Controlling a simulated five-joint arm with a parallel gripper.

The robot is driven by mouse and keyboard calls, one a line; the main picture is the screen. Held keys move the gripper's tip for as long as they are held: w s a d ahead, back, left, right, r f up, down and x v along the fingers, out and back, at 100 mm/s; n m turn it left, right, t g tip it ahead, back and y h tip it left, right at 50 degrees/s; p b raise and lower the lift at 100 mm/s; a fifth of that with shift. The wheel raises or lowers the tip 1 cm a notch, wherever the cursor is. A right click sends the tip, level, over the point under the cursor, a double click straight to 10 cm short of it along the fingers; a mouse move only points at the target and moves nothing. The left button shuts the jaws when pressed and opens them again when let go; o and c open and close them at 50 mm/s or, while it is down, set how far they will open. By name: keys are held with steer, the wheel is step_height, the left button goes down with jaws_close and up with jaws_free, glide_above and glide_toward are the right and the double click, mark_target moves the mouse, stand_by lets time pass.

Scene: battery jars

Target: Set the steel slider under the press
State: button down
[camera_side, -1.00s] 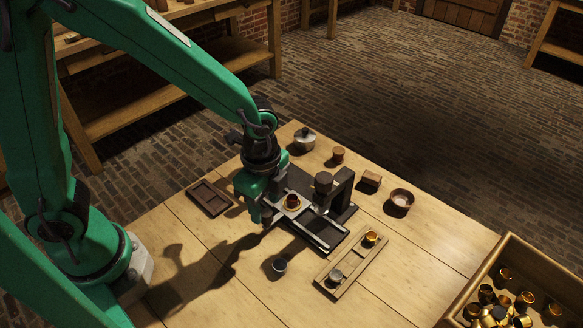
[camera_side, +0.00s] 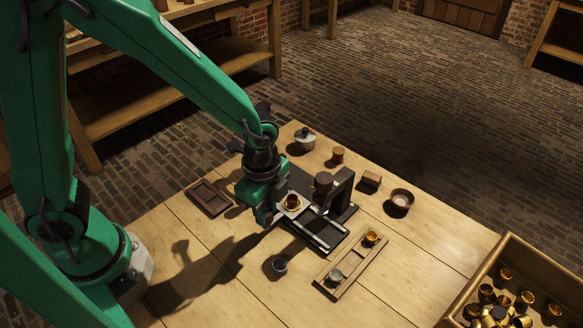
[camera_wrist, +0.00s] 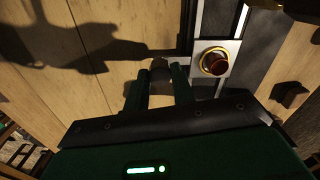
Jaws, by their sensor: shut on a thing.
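The steel slider (camera_side: 304,208) is a pale plate on the dark base of the press, carrying a brass ring with a small red-brown jar (camera_side: 291,200). The press head (camera_side: 323,183) hangs from its black stand, to the right of the jar. In the wrist view, the slider plate (camera_wrist: 229,48) and jar (camera_wrist: 215,64) lie to the right of my fingers. My gripper (camera_wrist: 164,80) is shut on the slider's dark knob (camera_wrist: 159,67), left of the jar. My gripper (camera_side: 265,218) hides the knob in the side view.
A wooden rack (camera_side: 352,267) with two small cups and a loose dark cup (camera_side: 280,265) are in front. A dark tray (camera_side: 209,198) lies left. A lidded pot (camera_side: 304,139), a wooden block (camera_side: 371,178) and a bowl (camera_side: 401,200) stand behind. A crate (camera_side: 535,270) holds several brass cups.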

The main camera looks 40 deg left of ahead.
steer(key=shift+d, duration=2.1)
steer(key=c, duration=1.2)
jaws_free()
steer(key=shift+o, duration=0.2)
steer(key=shift+r, duration=0.1)
step_height(320, 180, up, 8)
